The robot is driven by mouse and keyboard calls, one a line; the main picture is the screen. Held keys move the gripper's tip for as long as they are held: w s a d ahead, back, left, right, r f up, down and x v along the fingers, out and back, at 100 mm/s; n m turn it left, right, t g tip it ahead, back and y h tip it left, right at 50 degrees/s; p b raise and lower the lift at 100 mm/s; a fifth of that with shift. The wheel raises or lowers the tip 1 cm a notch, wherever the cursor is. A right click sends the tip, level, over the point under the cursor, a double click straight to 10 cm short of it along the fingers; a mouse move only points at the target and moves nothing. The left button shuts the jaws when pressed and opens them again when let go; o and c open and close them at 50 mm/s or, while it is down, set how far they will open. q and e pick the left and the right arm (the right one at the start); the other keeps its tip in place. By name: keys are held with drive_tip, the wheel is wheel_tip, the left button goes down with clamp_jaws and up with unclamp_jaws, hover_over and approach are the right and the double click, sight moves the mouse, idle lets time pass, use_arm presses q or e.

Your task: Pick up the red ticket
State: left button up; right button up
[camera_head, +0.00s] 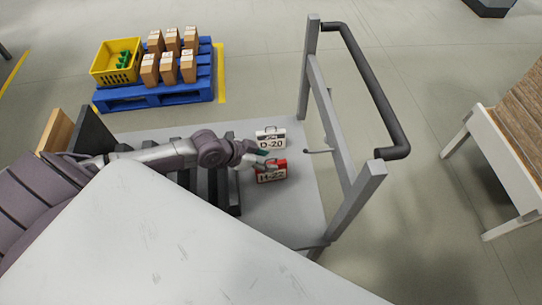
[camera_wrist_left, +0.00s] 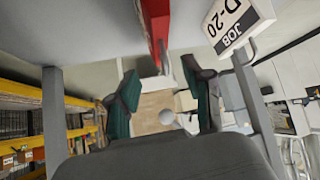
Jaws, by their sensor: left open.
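The red ticket (camera_head: 271,175), marked H-22, stands on the grey deck of a cart in the head view. In the left wrist view, the red ticket (camera_wrist_left: 155,30) shows edge-on at the top, close to the space between my fingers. My left gripper (camera_head: 264,158) is open, right beside the top of the red ticket and partly in front of it. Its two green-padded fingers (camera_wrist_left: 160,72) are spread apart in the wrist view, with nothing visibly clamped. I cannot tell whether they touch the ticket. My right gripper is not in view.
A white ticket (camera_head: 270,141) marked D-20 stands just behind the red one; it also shows in the wrist view (camera_wrist_left: 238,22). The cart (camera_head: 291,211) has a tall handle frame (camera_head: 331,121) on the right. Dark slotted racks stand left of the tickets. A scuffed white surface (camera_head: 150,240) fills the foreground.

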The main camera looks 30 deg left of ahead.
sight(277, 160)
use_arm(q)
drive_tip(key=x, duration=0.5)
drive_tip(key=shift+w+r, duration=0.15)
drive_tip(key=c, duration=0.9)
